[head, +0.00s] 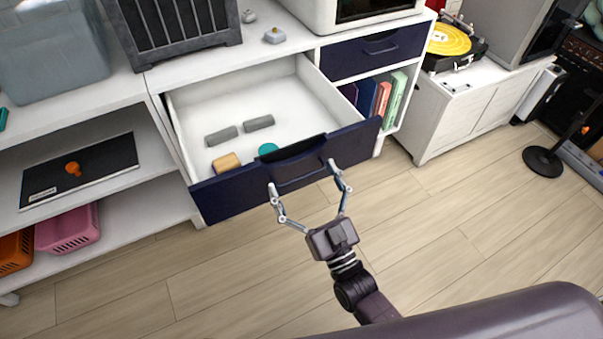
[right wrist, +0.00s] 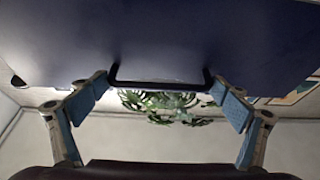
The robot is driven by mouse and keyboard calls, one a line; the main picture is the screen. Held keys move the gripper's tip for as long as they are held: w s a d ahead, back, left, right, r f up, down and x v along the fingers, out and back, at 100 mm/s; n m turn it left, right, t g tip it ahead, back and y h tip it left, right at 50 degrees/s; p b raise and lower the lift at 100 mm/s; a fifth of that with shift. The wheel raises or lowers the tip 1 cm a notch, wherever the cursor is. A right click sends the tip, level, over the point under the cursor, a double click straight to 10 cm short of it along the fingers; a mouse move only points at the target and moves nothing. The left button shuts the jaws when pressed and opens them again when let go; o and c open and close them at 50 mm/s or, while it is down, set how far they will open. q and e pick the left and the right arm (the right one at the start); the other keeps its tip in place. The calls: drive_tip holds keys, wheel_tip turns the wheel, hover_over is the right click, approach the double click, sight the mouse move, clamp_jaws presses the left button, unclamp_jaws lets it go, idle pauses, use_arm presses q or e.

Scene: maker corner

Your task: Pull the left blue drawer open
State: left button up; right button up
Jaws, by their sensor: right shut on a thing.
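The left blue drawer (head: 232,196) stands well open, with its white inside showing. My right gripper (head: 303,176) is at the drawer front, its two fingers spread wide at the two ends of the dark handle (head: 299,180) and shut on it. In the right wrist view the fingers (right wrist: 160,92) lie on either side of the handle (right wrist: 160,85), with the blue drawer front (right wrist: 160,40) above. My left gripper is not in view.
Two grey cylinders (head: 259,123), a tan block (head: 227,163) and a teal round thing (head: 267,149) lie in the drawer. The right blue drawer (head: 350,60) is shut, above a compartment with books (head: 382,98). The wooden floor (head: 440,210) in front is clear.

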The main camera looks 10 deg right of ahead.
drive_tip(key=o, duration=1.4)
drive_tip(key=shift+d, duration=0.1)
drive_tip(key=v, duration=1.2)
drive_tip(key=shift+w, duration=0.1)
